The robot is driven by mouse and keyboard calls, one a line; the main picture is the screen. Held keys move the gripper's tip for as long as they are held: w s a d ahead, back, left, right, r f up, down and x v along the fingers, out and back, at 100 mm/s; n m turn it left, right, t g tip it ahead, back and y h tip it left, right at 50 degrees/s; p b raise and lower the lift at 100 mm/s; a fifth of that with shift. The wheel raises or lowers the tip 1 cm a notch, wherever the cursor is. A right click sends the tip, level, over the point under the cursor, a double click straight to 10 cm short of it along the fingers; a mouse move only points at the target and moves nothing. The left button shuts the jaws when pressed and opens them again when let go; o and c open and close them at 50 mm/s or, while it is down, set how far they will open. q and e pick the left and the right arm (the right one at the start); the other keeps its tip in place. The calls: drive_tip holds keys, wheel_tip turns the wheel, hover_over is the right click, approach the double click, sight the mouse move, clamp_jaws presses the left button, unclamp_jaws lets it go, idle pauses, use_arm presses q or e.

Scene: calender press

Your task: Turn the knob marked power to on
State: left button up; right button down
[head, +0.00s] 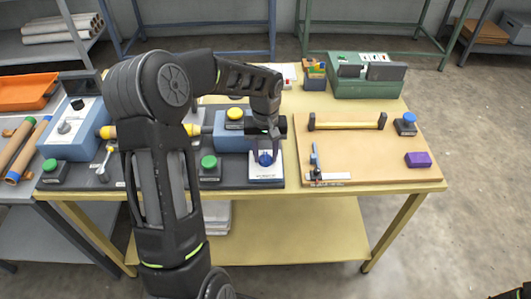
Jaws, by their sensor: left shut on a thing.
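A blue round knob (265,159) sits on a small white-topped box (266,180) at the front of the table, right of the dark panel's green button. The print on the box's front edge is too small to read, so I cannot tell whether it says power, nor where the knob points. My left gripper (264,150) reaches down from above and is shut on the blue knob. Its fingers hide part of the knob.
Right is a tan board (370,150) with a yellow bar, blue knob (409,118) and purple block (418,159).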

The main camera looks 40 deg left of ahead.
use_arm(q)
clamp_jaws()
drive_tip(key=shift+m, duration=0.4)
drive_tip(key=m+b, duration=0.1)
drive_tip(key=m, duration=0.6)
drive_tip(key=shift+m, duration=2)
drive_tip(key=o, duration=1.1)
unclamp_jaws()
